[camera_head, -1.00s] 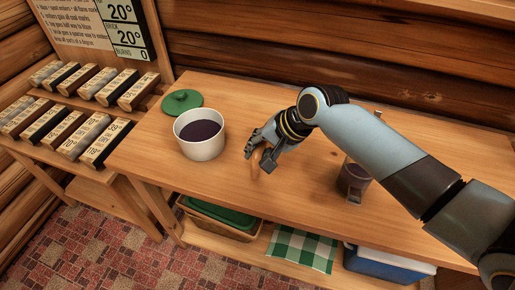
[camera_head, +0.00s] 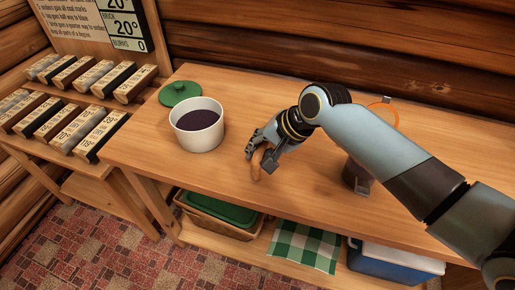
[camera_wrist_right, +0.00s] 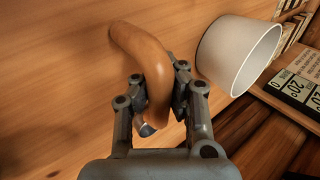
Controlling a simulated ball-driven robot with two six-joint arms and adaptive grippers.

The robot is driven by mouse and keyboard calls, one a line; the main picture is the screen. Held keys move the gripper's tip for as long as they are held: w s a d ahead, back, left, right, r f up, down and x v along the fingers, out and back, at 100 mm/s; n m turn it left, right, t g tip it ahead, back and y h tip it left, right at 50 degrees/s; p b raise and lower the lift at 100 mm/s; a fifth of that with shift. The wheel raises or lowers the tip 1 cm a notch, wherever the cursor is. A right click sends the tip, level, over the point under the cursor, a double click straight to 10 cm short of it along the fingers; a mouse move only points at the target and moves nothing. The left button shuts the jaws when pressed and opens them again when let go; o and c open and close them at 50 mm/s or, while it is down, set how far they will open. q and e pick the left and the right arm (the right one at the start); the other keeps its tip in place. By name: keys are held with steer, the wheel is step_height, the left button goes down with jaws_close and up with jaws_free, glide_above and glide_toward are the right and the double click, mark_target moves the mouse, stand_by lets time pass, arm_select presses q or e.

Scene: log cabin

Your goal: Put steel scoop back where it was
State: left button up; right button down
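My right gripper (camera_head: 264,158) is low over the table, right of the white pot. It is shut on a brown, curved, wood-like piece (camera_head: 256,166), which looks like the scoop's handle. In the right wrist view the piece (camera_wrist_right: 146,52) runs between the two fingers (camera_wrist_right: 158,92), with a small dark metallic end (camera_wrist_right: 147,130) near the palm. No steel bowl of a scoop can be made out. The white pot (camera_head: 200,142) holds dark contents. It also shows in the right wrist view (camera_wrist_right: 230,48). My left gripper is not in view.
A green lid (camera_head: 179,92) lies behind the pot on the wooden table (camera_head: 240,100). A dark-filled clear container (camera_head: 355,178) is partly hidden by my right arm. An orange ring (camera_head: 397,112) shows behind the arm. A rack of labelled blocks (camera_head: 75,130) stands left.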

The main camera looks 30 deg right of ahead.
steer(key=c, duration=2)
jaws_free()
steer(key=shift+f, duration=0.55)
steer(key=shift+c, duration=0.2)
steer(key=o, duration=0.6)
steer(key=shift+o, duration=0.2)
steer(key=v, duration=1.2)
steer(key=shift+a, duration=0.1)
